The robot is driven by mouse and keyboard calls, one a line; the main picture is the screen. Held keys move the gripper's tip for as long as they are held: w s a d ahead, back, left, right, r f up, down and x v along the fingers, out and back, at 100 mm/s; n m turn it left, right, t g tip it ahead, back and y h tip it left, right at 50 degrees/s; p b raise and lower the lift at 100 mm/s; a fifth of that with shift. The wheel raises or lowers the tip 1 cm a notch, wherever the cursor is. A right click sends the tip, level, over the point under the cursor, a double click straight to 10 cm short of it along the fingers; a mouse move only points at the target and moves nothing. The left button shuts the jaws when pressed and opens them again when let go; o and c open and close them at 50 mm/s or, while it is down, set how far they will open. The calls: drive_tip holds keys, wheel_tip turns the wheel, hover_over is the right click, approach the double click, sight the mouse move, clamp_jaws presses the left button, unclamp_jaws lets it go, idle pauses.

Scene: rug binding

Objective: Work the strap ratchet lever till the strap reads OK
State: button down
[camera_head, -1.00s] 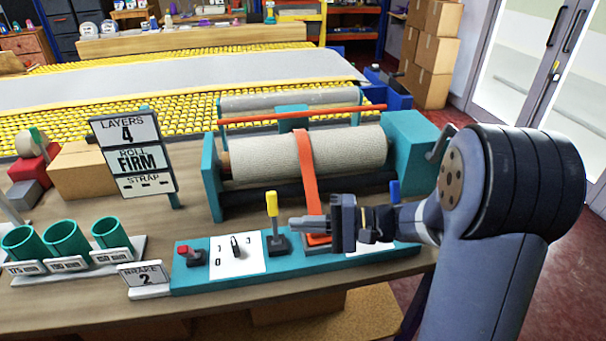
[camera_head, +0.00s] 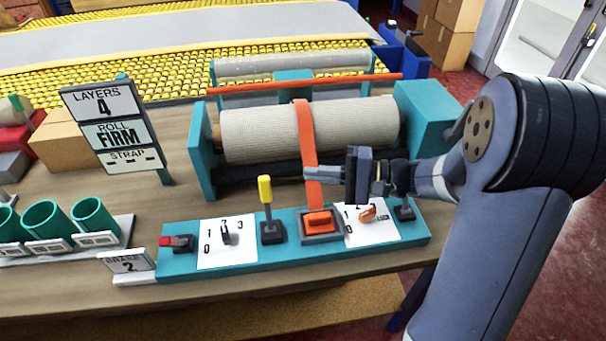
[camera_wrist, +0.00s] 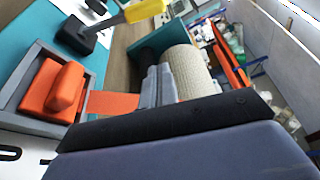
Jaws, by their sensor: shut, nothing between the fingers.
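The orange strap (camera_head: 305,135) runs over the beige roll (camera_head: 260,133) and down to the orange ratchet lever (camera_head: 319,221) in its grey housing on the teal panel. The lever also shows in the wrist view (camera_wrist: 64,92) at the left, lying low in its housing. My gripper (camera_head: 310,173) is shut and empty, in front of the roll and above and behind the lever, apart from it. Its fingers cross in front of the strap in the head view. The sign's STRAP row (camera_head: 134,160) shows only dashes; the rows above read LAYERS 4 and ROLL FIRM.
A yellow-handled lever (camera_head: 265,190) stands upright just left of the ratchet. A dial (camera_head: 226,233), a red switch (camera_head: 177,243) and an orange knob (camera_head: 368,214) share the panel.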

sight(265, 189)
drive_tip(key=s+a+p, duration=0.1)
drive_tip(key=s+a, duration=0.2)
drive_tip(key=a, duration=0.4)
drive_tip(key=shift+a+r+p, duration=0.15)
drive_tip(key=shift+a+p, duration=0.15)
drive_tip(key=shift+a, duration=0.1)
drive_tip(key=shift+b, duration=0.4)
drive_tip(key=s+d+n+y+b, duration=0.2)
drive_tip(key=s+n+b, duration=0.7)
drive_tip(key=b, duration=1.6)
drive_tip(key=shift+f+n+g+y+b, duration=0.35)
drive_tip(key=shift+n+y, duration=0.25)
drive_tip(key=shift+n, duration=0.2)
drive_tip(key=shift+s, duration=0.15)
